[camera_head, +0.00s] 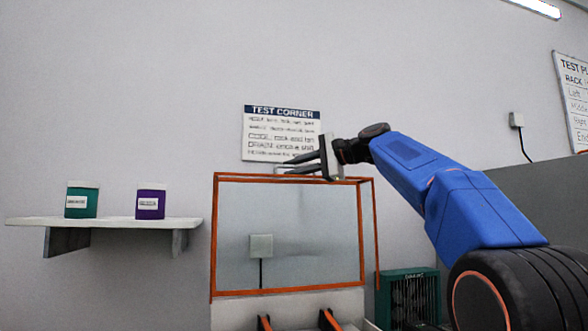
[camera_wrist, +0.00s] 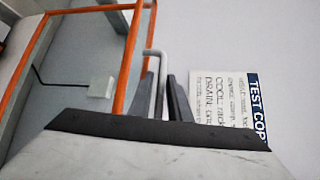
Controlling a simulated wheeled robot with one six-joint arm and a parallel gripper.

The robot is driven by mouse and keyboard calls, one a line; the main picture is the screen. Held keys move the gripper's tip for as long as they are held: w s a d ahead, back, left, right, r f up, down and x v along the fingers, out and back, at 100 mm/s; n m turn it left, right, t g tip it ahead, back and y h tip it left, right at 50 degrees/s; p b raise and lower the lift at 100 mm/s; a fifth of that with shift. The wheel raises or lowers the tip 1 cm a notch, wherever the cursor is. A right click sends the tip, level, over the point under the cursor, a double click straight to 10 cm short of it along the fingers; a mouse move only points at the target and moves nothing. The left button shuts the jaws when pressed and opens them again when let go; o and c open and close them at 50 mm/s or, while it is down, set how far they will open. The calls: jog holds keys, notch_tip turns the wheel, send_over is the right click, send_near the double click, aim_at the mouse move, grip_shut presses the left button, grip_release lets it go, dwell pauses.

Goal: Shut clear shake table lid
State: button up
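The clear shake table lid (camera_head: 290,235) has an orange frame and stands raised, nearly upright, above a pale base. A thin grey handle (camera_head: 277,170) sits at its top edge. In the wrist view, the lid's orange frame (camera_wrist: 128,60) fills the left side and the grey handle (camera_wrist: 160,75) rises beside it. My gripper (camera_head: 290,166) is at the top edge of the lid, its fingers pointing left. In the wrist view, my gripper (camera_wrist: 164,95) has its dark fingers apart, with the handle appearing between them. I cannot tell whether either finger touches it.
A shelf (camera_head: 110,222) at left holds a teal container (camera_head: 82,203) and a purple container (camera_head: 150,204). A "TEST CORNER" sign (camera_head: 282,133) hangs on the wall behind my gripper. A green box with a fan (camera_head: 409,297) stands right of the base. A wall socket (camera_head: 261,246) shows through the lid.

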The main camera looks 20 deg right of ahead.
jog(key=shift+c, duration=0.7)
grip_shut()
